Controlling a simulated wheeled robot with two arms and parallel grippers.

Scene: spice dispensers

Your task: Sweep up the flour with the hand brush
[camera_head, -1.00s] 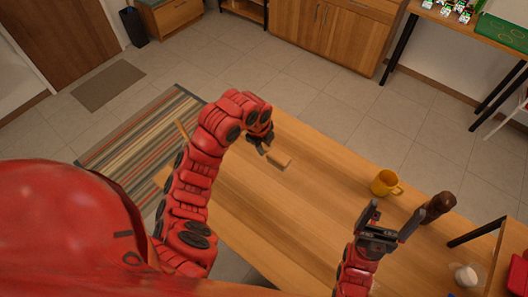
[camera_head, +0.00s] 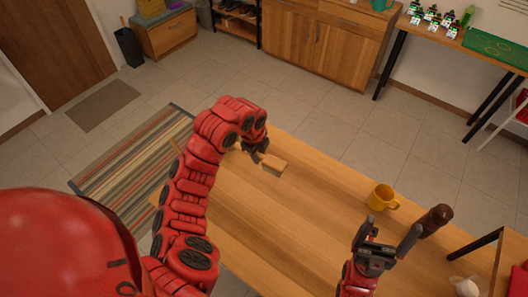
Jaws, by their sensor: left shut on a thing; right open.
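The wooden table (camera_head: 290,215) fills the middle of the view. A pale wooden block-like piece (camera_head: 274,165), which looks like part of the hand brush, is at its far left part. My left gripper (camera_head: 260,156) is at this piece and shut on it; the fingers are small and partly hidden by my wrist. I cannot tell whether the brush touches the table. My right gripper (camera_head: 390,236) is open and empty, fingers spread, over the near right part of the table. I cannot make out any flour on the visible tabletop.
A yellow mug (camera_head: 383,197) and a dark brown bottle-shaped grinder (camera_head: 434,220) stand near the table's right edge, close to my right gripper. A white object (camera_head: 465,286) shows at the lower right. The middle of the table is clear.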

